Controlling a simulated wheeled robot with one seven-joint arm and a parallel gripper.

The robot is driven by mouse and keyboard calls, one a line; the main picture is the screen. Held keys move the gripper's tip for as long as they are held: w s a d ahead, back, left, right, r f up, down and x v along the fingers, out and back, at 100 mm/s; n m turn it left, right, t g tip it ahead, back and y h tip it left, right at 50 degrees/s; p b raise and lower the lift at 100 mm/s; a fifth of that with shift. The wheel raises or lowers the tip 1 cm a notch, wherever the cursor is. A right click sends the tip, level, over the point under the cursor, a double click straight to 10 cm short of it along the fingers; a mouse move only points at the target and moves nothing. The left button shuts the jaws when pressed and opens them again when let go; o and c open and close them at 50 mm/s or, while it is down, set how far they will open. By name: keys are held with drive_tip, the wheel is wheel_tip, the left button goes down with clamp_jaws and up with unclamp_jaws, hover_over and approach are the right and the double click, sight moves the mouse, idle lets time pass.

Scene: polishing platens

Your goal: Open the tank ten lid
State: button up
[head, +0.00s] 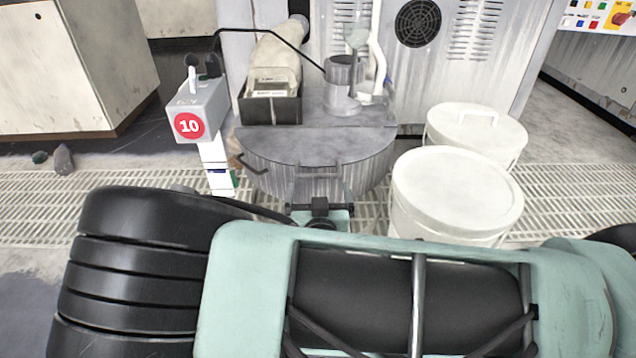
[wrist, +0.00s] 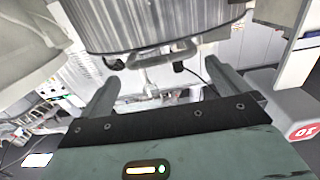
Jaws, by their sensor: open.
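Tank ten (head: 345,182) is a round metal tank with a grey lid (head: 290,146) over its front half. The lid looks closed. A bar handle (head: 318,168) sits at its front edge; the handle also shows in the wrist view (wrist: 160,57). A box with a red "10" sign (head: 189,126) stands left of the tank. My gripper (head: 320,190) is open in front of the handle. In the wrist view my gripper's fingers (wrist: 160,78) are spread to either side of the handle, with nothing gripped. I cannot tell whether they touch it.
Two white lidded buckets (head: 458,190) (head: 478,133) stand close to the tank's right. A beige hose (head: 275,55) and a grey cylinder (head: 342,85) are on the tank's rear half. A second hook-like handle (head: 250,164) juts out at left. Floor grating (head: 570,200) surrounds the tank.

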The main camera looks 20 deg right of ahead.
sight(319, 178)
drive_tip(key=shift+b+x, duration=0.95)
drive_tip(key=shift+x, duration=2.05)
drive_tip(key=shift+c, duration=0.3)
